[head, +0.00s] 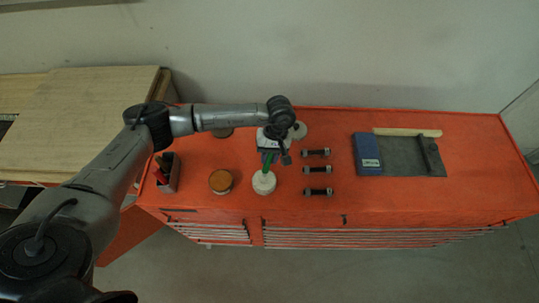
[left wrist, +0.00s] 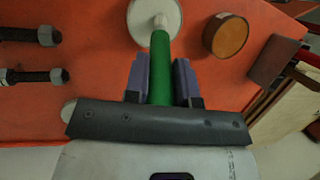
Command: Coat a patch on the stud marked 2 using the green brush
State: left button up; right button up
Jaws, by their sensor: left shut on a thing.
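My left gripper (head: 274,156) is shut on the green brush (head: 268,164). In the left wrist view the green handle (left wrist: 160,65) runs between the two purple fingers, and its pale tip lies over a white round pot (left wrist: 140,20). In the head view the pot (head: 264,183) sits just below the gripper. I cannot tell whether the tip touches it. Three dark studs with grey ends, an upper (head: 316,153), a middle (head: 317,170) and a lower one (head: 318,192), lie to the right. Two studs show in the left wrist view (left wrist: 30,36). Their number marks are not readable.
An amber-topped round tin (head: 221,181) stands left of the pot. A holder (head: 168,174) with red-handled items is at the left edge. A blue box (head: 368,154) and a grey mat (head: 405,165) lie at right. The orange top (head: 480,170) is clear at far right.

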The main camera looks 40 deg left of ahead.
pick_arm(q)
jog(key=shift+r+p, duration=1.15)
jog(key=shift+r, duration=2.2)
